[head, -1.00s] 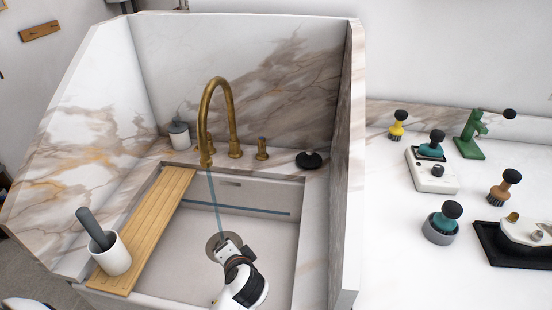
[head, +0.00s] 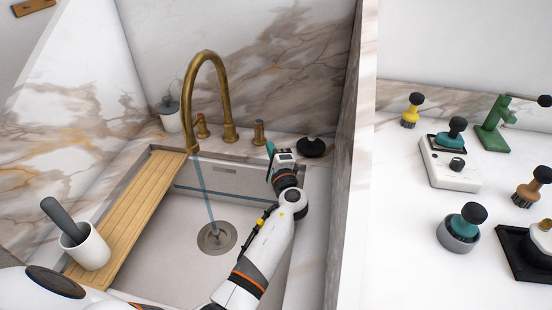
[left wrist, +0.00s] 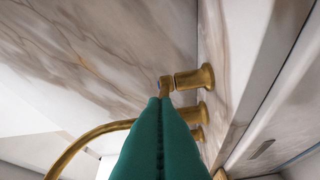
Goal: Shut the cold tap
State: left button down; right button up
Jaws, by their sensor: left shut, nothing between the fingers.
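The cold tap (head: 259,133) is the brass handle right of the curved brass spout (head: 229,110). In the left wrist view, the cold tap (left wrist: 190,78) shows a short lever with a small blue mark at its end. A thin blue stream of water (head: 206,190) runs from the spout to the drain. My left gripper (head: 269,148), with teal fingers, is shut and empty just in front and right of the cold tap. In the left wrist view its fingertips (left wrist: 162,98) overlap the lever's end; I cannot tell whether they touch. My right gripper is not in view.
Another brass handle (head: 202,127) stands left of the spout. A black round item (head: 311,147) sits on the ledge right of my gripper. A marble wall (head: 349,150) closes the right side. A wooden board (head: 130,208) and white cup (head: 89,250) lie left.

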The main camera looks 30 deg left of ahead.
aim_at(259, 132)
pick_arm(q)
jog(key=shift+x, duration=1.3)
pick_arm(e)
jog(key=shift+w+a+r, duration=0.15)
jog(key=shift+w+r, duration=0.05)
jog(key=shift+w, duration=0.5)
pick_arm(q)
jog(key=s+a+m+t+h+p, duration=0.1)
jog(key=h, duration=0.1)
jog(key=s+a+m+t+h, duration=0.1)
jog(key=m+t+h, duration=0.1)
jog(key=shift+a+h+p, duration=0.3)
jog(key=shift+a+p, duration=0.05)
jog(key=shift+a, duration=0.05)
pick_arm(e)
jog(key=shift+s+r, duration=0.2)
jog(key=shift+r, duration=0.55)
pick_arm(q)
jog(key=shift+d, duration=0.1)
